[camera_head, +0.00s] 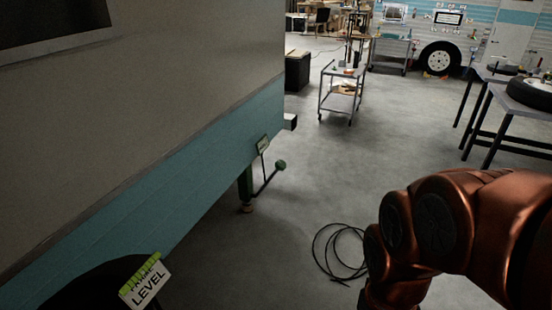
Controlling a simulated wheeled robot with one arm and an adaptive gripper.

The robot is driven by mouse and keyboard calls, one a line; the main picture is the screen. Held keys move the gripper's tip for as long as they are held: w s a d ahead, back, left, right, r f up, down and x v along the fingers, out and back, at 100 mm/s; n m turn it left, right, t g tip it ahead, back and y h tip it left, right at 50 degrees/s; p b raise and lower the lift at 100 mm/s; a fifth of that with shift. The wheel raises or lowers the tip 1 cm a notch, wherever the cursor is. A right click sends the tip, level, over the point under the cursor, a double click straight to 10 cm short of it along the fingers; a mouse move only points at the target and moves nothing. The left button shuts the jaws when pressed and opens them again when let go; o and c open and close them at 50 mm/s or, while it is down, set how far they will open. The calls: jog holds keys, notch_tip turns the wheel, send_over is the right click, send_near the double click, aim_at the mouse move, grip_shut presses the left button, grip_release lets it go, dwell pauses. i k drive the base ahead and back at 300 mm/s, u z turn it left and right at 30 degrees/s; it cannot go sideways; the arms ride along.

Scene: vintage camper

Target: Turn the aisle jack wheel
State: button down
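A dark green jack (245,187) stands under the lower edge of the camper (190,182), left of the picture's middle. A thin crank rod runs from it to the right and ends in a round green knob (281,164). A small plate (263,145) is on the camper's side just above. The jack is small in the picture, and I cannot tell a full wheel shape on it. My copper-coloured arm fills the lower right, well apart from the jack. Its gripper is out of the picture, so its fingers are hidden.
A black cable (338,252) lies coiled on the floor between the jack and my arm. A sign reading LEVEL (147,284) is at the lower left. A wheeled cart (341,92) and a workbench (507,90) stand farther back. Grey floor is open between.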

aim_at(281, 164)
jog(key=k, duration=1.2)
jog(key=z, duration=0.95)
jog(key=i, duration=1.75)
jog(key=u, duration=1.1)
jog(key=i, duration=0.4)
jog(key=z, duration=0.2)
jog(key=k, duration=1.3)
jog(key=z, duration=0.7)
jog(key=i, duration=1.2)
jog(key=u, duration=0.05)
